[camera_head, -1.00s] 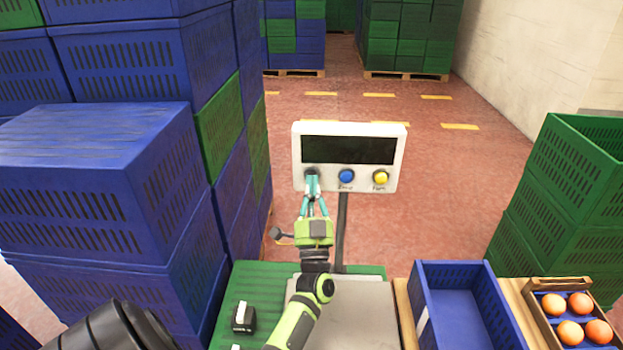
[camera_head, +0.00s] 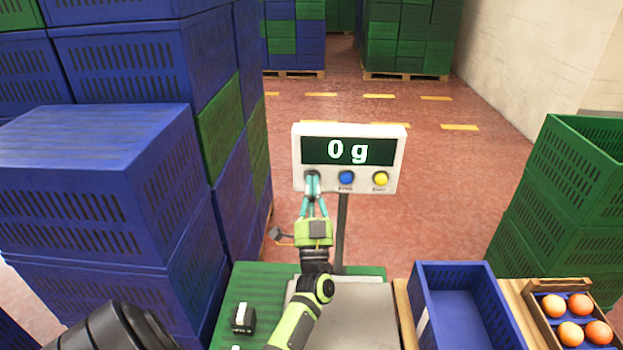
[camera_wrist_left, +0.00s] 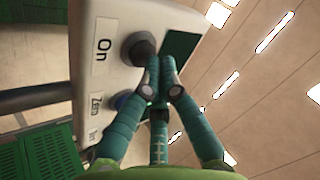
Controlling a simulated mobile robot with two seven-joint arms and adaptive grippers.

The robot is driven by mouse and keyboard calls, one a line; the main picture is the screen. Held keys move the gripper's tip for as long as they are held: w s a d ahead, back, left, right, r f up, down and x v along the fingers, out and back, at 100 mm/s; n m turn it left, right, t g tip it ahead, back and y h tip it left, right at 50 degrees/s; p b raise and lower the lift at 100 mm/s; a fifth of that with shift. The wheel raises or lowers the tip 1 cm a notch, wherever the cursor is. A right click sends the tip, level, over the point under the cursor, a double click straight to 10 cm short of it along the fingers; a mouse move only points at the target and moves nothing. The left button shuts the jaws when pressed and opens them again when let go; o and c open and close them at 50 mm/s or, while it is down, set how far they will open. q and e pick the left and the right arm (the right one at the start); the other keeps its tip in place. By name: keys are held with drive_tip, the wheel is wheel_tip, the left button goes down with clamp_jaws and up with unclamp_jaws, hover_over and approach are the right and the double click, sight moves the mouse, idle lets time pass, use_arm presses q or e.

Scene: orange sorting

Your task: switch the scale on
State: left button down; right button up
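The scale's white display head (camera_head: 398,160) stands on a dark post behind the grey weighing plate (camera_head: 365,315). Its screen (camera_head: 348,151) is lit and reads "0 g". Below it are a dark button at the left, a blue button (camera_head: 346,178) and a yellow button (camera_head: 380,179). In the left wrist view the dark button (camera_wrist_left: 138,47) is beside the label "On". My left gripper (camera_head: 312,181) has its teal fingertips drawn together at this dark button, partly covering it. The fingers (camera_wrist_left: 161,78) hold nothing; contact is hard to tell. My right gripper is not in view.
A blue crate (camera_head: 422,310) stands right of the plate, empty where visible. A small crate (camera_head: 539,318) with several oranges is farther right. Stacked blue crates (camera_head: 95,205) rise at the left, green crates (camera_head: 565,190) at the right. The weighing plate is bare where visible.

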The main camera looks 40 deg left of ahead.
use_arm(q)
drive_tip(key=shift+s+d+p, duration=0.4)
drive_tip(key=shift+s+d, duration=0.1)
drive_tip(key=shift+s, duration=0.1)
drive_tip(key=s+d+p, duration=0.2)
drive_tip(key=s+d, duration=0.1)
drive_tip(key=shift+s+d+p, duration=0.1)
drive_tip(key=shift+s+p, duration=0.2)
drive_tip(key=shift+s, duration=0.1)
idle(0.8)
